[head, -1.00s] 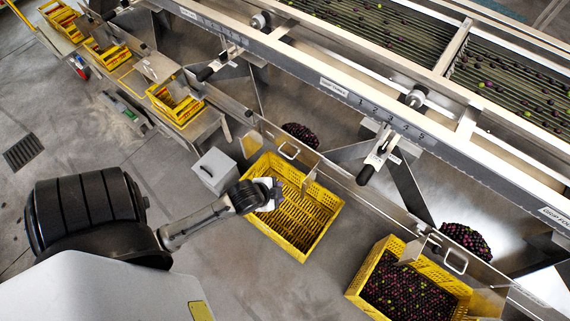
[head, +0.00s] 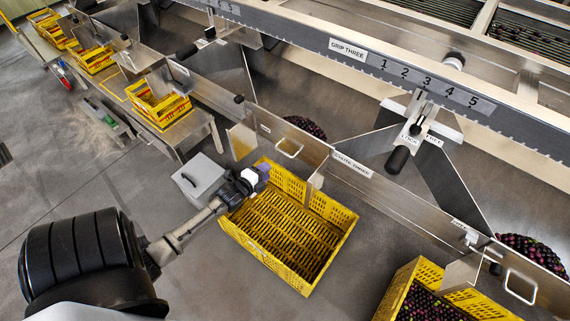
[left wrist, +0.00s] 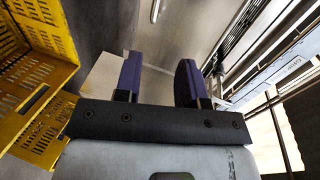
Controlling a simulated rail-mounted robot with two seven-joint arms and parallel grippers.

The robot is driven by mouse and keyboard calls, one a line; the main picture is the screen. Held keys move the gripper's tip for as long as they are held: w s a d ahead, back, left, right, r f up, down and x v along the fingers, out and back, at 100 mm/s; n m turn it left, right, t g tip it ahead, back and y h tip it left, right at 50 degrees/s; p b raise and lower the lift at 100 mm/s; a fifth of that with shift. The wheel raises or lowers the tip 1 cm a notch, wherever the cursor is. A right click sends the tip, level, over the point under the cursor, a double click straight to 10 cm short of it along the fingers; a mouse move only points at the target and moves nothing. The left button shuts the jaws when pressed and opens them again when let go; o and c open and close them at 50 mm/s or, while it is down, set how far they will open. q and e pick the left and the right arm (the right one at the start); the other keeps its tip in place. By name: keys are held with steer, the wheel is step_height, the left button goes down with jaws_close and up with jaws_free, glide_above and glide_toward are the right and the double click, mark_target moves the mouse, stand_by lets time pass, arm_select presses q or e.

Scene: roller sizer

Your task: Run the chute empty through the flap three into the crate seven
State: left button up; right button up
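An empty yellow slatted crate (head: 292,278) stands on the floor below a steel chute front (head: 330,184) with a label that seems to read three. A U-shaped metal handle (head: 289,148) is on that front, above the crate's back edge; I take it as the flap's, but its position is unclear. Dark fruit (head: 305,127) shows behind the front. I cannot read a number seven on any crate. My left gripper (head: 258,174) is by the crate's back left corner, apart from the handle. In the left wrist view its purple fingers (left wrist: 158,80) are spread with nothing between them. My right gripper is not in view.
A crate of dark fruit (head: 398,282) stands at the lower right under another handled chute (head: 520,285). A grey box (head: 200,178) sits left of the empty crate. A lock lever (head: 405,145) hangs above. Smaller yellow crates (head: 165,105) line the back left. Floor in front is clear.

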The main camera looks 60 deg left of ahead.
mark_target(285, 153)
arm_select(q)
steer(key=shift+t, duration=0.3)
steer(key=shift+s+a+f+b+x, duration=0.2)
steer(key=shift+b+x, duration=1.1)
steer(key=shift+x, duration=1.15)
steer(key=shift+s+a+f+b+x, duration=0.1)
steer(key=shift+a+f+b+x, duration=0.25)
steer(key=shift+b+x, duration=1.55)
steer(key=shift+s+a+f+b+x, duration=0.2)
steer(key=shift+b+x, duration=0.55)
steer(key=shift+x, duration=2.25)
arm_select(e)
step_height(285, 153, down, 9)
arm_select(q)
jaws_close()
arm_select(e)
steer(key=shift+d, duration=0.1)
